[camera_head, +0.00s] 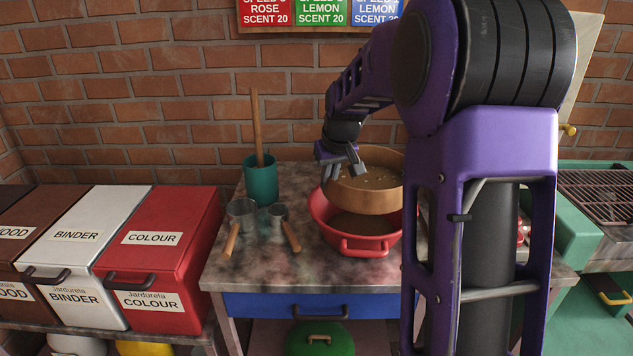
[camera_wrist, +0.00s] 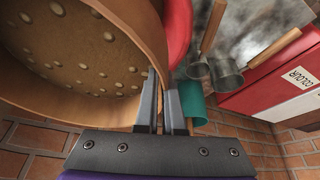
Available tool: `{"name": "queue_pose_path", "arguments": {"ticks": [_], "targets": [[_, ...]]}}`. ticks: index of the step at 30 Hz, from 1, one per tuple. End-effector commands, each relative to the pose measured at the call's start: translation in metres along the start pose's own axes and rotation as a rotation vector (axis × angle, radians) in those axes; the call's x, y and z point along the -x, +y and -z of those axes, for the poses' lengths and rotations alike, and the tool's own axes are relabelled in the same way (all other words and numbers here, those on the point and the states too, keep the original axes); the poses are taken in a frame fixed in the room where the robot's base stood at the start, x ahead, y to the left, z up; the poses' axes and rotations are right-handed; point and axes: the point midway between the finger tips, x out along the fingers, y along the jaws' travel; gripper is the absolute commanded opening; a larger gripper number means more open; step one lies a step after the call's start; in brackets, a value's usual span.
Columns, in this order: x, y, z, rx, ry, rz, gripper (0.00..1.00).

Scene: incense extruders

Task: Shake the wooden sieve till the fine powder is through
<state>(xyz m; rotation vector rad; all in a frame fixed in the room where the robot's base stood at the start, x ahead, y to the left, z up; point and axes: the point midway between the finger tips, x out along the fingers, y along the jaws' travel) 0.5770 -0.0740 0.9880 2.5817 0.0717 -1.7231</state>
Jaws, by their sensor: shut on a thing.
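The wooden sieve (camera_head: 362,199) is held over the red bowl (camera_head: 358,243) on the worktop, its rim hiding the bowl's back. My gripper (camera_head: 356,168) is shut on the sieve's wall at its left side. In the wrist view my fingers (camera_wrist: 162,82) pinch the wooden wall of the sieve (camera_wrist: 143,32). Inside the sieve are several pale lumps (camera_wrist: 62,68) spread over a brown surface. Brown powder (camera_head: 362,223) lies in the bowl below. The red bowl also shows in the wrist view (camera_wrist: 179,28). My arm hides the sieve's right side.
Two metal scoops with wooden handles (camera_head: 242,212) (camera_head: 278,214) lie left of the bowl. A teal cup (camera_head: 261,184) with a wooden stick stands behind them. Red COLOUR (camera_head: 160,240) and white BINDER (camera_head: 85,238) bins stand left. A grill (camera_head: 598,190) is at right.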

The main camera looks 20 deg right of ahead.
Motion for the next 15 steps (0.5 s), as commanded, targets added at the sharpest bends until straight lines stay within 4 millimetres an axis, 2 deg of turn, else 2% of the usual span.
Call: {"name": "queue_pose_path", "arguments": {"ticks": [1, 5, 8, 9, 12, 13, 15], "targets": [[0.0, -0.007, 0.001, 0.008, 0.001, 0.006, 0.0], [0.0, -0.009, 0.001, 0.01, 0.001, 0.007, 0.0], [-0.001, -0.045, 0.003, 0.021, 0.0, 0.01, 0.0], [-0.001, -0.044, 0.003, 0.012, 0.0, 0.007, 0.0], [0.0, -0.002, 0.001, -0.001, 0.001, 0.002, 0.0], [0.0, -0.011, 0.001, 0.008, 0.001, 0.007, 0.0], [0.0, -0.045, 0.003, 0.022, 0.001, 0.011, 0.0]]}}
